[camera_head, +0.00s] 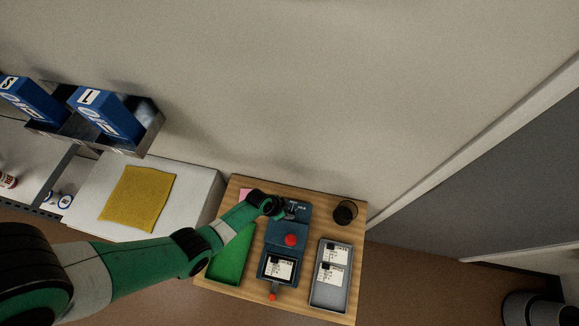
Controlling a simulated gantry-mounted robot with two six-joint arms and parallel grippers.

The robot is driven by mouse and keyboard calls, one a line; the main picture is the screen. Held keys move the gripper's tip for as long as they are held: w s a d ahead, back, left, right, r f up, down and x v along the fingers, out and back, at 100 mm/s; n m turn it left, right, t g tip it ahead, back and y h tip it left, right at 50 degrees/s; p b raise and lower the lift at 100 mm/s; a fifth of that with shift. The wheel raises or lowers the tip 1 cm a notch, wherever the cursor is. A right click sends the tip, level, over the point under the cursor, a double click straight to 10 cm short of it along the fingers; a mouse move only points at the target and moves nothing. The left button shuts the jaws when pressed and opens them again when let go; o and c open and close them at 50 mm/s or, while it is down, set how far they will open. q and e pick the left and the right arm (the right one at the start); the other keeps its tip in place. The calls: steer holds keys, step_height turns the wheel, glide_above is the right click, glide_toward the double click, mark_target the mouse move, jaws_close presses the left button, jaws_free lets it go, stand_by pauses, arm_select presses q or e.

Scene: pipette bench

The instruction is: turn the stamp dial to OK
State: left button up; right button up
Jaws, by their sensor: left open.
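The blue stamp machine (288,235) stands on the wooden table, with a red knob (290,240) in its middle. Its upper panel (302,210) bears small pale lettering, too small to read surely. The dial itself is hidden or too small to make out beside my gripper. My left gripper (284,209) is open at the left part of this panel; I cannot tell whether it touches. My right gripper is not in view.
On the wooden table (235,279) are a green tray (229,262), a grey tray (318,292) with labelled cards, a dark round cup (345,213) and a pink item (245,194). A labelled card (278,268) lies at the machine's front. A yellow cloth (138,199) lies left.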

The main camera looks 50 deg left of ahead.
arm_select(q)
steer(key=shift+b+x, duration=0.3)
steer(key=shift+x, duration=0.65)
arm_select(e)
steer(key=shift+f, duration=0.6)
arm_select(q)
jaws_close()
